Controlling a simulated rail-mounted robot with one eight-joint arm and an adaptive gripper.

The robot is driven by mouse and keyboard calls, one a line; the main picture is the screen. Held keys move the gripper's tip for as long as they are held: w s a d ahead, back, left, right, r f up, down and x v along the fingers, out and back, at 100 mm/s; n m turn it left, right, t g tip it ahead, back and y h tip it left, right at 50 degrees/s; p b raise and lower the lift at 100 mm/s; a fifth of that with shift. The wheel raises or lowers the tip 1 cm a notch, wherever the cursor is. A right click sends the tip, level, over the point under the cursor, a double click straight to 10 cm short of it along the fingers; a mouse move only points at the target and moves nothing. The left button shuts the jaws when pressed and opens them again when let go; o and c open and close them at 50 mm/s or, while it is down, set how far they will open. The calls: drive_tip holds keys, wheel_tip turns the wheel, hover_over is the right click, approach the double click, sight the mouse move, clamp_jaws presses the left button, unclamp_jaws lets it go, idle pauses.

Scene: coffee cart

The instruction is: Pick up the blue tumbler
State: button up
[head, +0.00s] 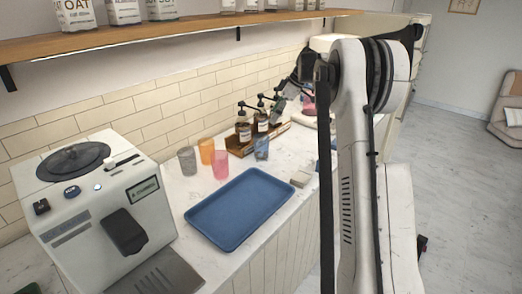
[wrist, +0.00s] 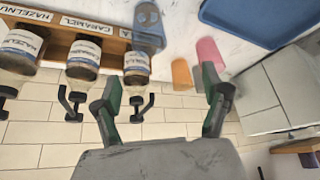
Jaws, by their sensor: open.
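In the wrist view the blue tumbler (wrist: 149,27) is at the top centre, beyond the fingertips and beside the rack end. My gripper (wrist: 160,78) is open, with its two green-lined fingers spread wide and nothing between them. In the head view my gripper (head: 281,103) hangs above and behind the rack, apart from the tumbler and partly hard to make out.
The wooden rack (head: 240,150) holds several syrup bottles with pumps. Orange (head: 207,152), pink (head: 220,166) and grey (head: 187,160) tumblers stand left of the blue one. A blue tray (head: 240,240) lies in front.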

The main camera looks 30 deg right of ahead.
drive_tip(key=d+f, duration=0.1)
drive_tip(key=d, duration=0.1)
approach(261, 137)
drive_tip(key=s+a+f, duration=0.2)
drive_tip(key=a+f, duration=0.1)
drive_tip(key=f, duration=0.1)
drive_tip(key=shift+n, duration=0.3)
drive_tip(key=shift+w+a+r+p+x, duration=0.15)
drive_tip(key=shift+p+x, duration=0.25)
drive_tip(key=shift+x, duration=0.9)
drive_tip(key=shift+w+a+r+p+x, duration=0.15)
drive_tip(key=shift+p+x, duration=0.25)
drive_tip(key=shift+x, duration=0.9)
drive_tip(key=shift+d, duration=0.15)
clamp_jaws()
drive_tip(key=shift+r, duration=0.6)
drive_tip(key=s+d+r+b, duration=0.2)
drive_tip(key=s+d, duration=0.8)
drive_tip(key=d, duration=0.4)
drive_tip(key=shift+s+d+b, duration=0.25)
drive_tip(key=shift+s+b, duration=0.1)
